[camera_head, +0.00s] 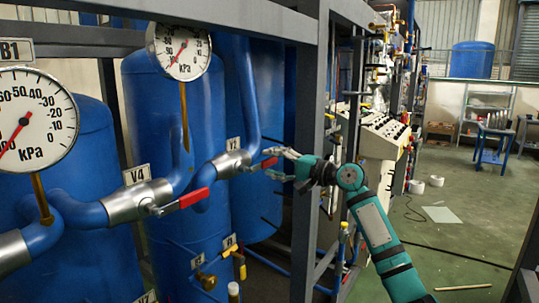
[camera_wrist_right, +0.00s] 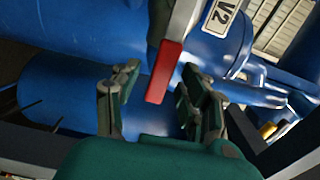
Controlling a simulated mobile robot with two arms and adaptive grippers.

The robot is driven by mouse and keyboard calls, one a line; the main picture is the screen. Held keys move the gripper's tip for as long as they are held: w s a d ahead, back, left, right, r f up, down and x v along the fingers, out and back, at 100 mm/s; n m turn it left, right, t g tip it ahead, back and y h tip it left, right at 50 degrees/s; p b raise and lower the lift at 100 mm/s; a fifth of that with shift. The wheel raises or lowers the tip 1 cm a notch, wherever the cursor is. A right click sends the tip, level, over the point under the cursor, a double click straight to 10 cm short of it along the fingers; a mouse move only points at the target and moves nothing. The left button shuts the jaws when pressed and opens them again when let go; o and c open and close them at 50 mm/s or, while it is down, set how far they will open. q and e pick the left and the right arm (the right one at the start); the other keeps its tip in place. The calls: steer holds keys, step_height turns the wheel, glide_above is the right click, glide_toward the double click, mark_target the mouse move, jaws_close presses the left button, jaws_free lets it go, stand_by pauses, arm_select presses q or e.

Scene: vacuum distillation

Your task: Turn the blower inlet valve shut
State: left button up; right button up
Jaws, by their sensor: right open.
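A silver valve body (camera_head: 231,163) with a red lever handle (camera_head: 264,164) sits on the blue pipe under a tag that reads V2 (camera_head: 233,143). The red handle (camera_wrist_right: 166,72) and the V2 tag (camera_wrist_right: 223,17) also show in the right wrist view. My right gripper (camera_head: 272,162) is open at the handle's free end. In the wrist view its fingers (camera_wrist_right: 158,92) stand apart on both sides of the handle's end; contact cannot be told. No tag in view names the blower inlet. My left gripper is not in view.
A second valve (camera_head: 138,202) tagged V4 with a red handle (camera_head: 190,198) is to the left. Pressure gauges (camera_head: 182,51) and blue tanks (camera_head: 150,110) stand around. A dark frame post (camera_head: 310,100) stands close by my right arm. Floor at right is mostly open.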

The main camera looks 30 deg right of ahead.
steer(key=shift+x, duration=0.8)
steer(key=shift+s, duration=0.1)
jaws_close()
